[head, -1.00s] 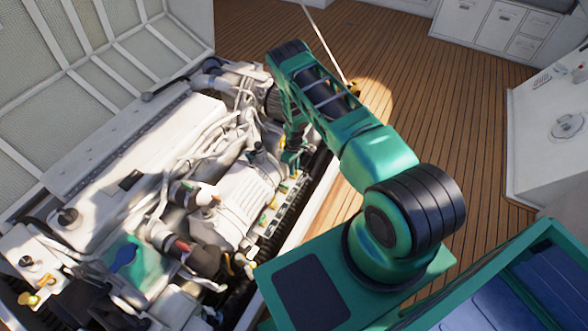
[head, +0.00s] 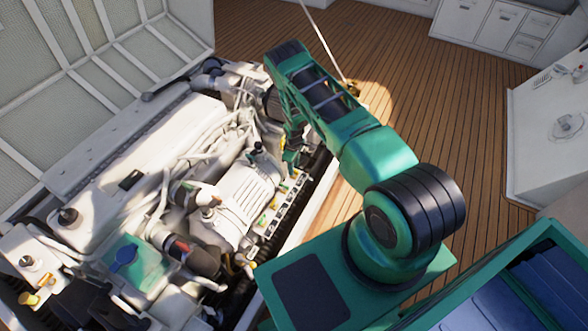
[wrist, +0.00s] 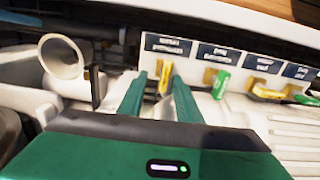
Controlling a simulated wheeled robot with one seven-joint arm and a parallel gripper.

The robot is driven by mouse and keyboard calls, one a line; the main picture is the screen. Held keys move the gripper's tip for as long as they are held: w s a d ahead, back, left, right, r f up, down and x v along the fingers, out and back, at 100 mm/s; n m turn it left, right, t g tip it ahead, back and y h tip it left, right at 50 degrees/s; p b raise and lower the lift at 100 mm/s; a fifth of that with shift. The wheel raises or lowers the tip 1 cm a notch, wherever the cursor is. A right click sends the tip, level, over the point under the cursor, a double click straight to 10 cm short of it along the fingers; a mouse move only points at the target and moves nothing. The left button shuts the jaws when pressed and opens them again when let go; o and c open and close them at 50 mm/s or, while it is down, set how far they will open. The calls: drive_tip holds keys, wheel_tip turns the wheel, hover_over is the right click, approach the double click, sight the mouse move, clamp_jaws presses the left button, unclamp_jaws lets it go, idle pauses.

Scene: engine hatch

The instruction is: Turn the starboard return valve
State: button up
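In the wrist view a row of small valves sits under dark label plates, whose text is too small and blurred to read. A yellow valve handle (wrist: 165,80) stands below the leftmost plate (wrist: 167,47). My gripper (wrist: 159,82) is open, with one green finger on each side of that handle in the picture. Light shows between the fingers and the handle, and I cannot tell whether either touches it. In the head view my gripper (head: 291,160) points down at the far end of the valve row (head: 280,205). I cannot tell which valve is the starboard return.
A green handle (wrist: 221,83) and another yellow handle (wrist: 266,92) lie to the right. A white pipe mouth (wrist: 62,57) and a dark upright bracket (wrist: 95,86) stand close on the left. The white engine (head: 240,200) fills the hatch; wooden deck (head: 430,120) is clear.

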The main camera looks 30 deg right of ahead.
drive_tip(key=shift+s+f, duration=0.1)
drive_tip(key=shift+s, duration=0.15)
wheel_tip(320, 180, up, 11)
drive_tip(key=shift+f, duration=0.15)
idle(0.4)
idle(0.4)
